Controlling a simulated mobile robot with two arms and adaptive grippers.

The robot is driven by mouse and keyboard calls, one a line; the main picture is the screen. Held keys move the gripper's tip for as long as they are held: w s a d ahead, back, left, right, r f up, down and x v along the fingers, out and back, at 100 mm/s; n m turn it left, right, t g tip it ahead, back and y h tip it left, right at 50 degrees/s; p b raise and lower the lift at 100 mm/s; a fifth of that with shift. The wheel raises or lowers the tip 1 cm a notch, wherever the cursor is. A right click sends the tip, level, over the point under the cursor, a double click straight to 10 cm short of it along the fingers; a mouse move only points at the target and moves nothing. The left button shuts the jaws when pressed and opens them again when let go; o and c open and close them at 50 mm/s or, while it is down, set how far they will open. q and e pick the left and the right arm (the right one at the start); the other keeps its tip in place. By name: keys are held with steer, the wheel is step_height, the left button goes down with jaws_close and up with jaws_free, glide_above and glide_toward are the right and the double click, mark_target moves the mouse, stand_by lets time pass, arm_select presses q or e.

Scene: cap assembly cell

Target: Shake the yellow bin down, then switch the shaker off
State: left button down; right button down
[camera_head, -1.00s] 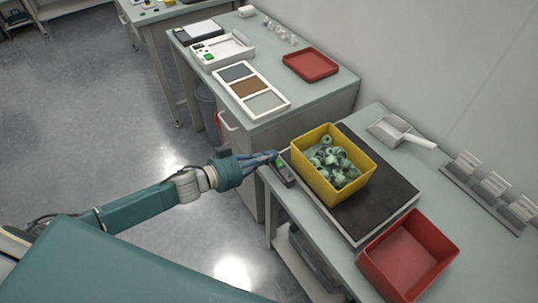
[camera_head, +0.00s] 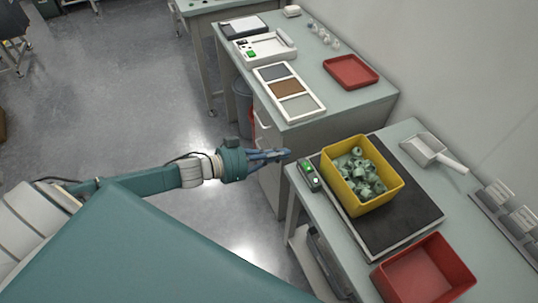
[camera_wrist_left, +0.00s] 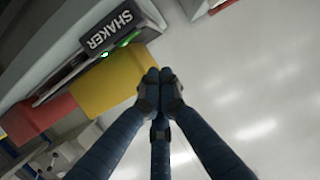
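The yellow bin (camera_head: 351,190) stands upright on the dark shaker plate (camera_head: 412,222) and holds a loose heap of several grey-green caps (camera_head: 357,170). A small dark switch box (camera_head: 310,176) with a green part sits at the plate's left edge. My left gripper (camera_head: 286,154) is left of the switch box and apart from it. Its fingers are together and empty. In the left wrist view the shut fingertips (camera_wrist_left: 159,82) are below a SHAKER label (camera_wrist_left: 108,31) with green lights beside it. My right gripper is not in view.
A red bin (camera_head: 455,261) stands in front of the shaker, and a scoop (camera_head: 426,151) lies behind it. Several small holders (camera_head: 510,210) line the wall. The far bench carries a three-panel tray (camera_head: 289,91) and a red tray (camera_head: 350,71). Open floor lies left.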

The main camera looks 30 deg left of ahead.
arm_select(q)
steer(key=shift+v, duration=2)
steer(key=shift+w, duration=0.1)
steer(key=s+a+f+n+y, duration=0.15)
steer(key=a+f, duration=0.25)
steer(key=f, duration=0.4)
steer(key=s+a+f+n+g+y, duration=0.1)
steer(key=s+a+f+y, duration=0.15)
steer(key=f, duration=0.55)
steer(key=s+a+f+n+y, duration=0.1)
steer(key=a+f+n+y, duration=0.2)
steer(key=f, duration=0.5)
steer(key=s+f+g+y, duration=0.3)
steer(key=s+f+g, duration=0.1)
steer(key=s+f, duration=0.9)
steer(key=s+d+f+g, duration=0.2)
steer(key=s+d+f, duration=0.1)
steer(key=s, duration=0.5)
steer(key=s+d+f+g, duration=0.2)
steer(key=s+d+f, duration=0.2)
steer(key=s, duration=0.4)
steer(key=s+d+f+g, duration=0.2)
steer(key=s+d+f, duration=0.2)
steer(key=s, duration=0.4)
steer(key=shift+s+f+h, duration=0.15)
steer(key=shift+f+h, duration=0.15)
steer(key=shift+f, duration=0.3)
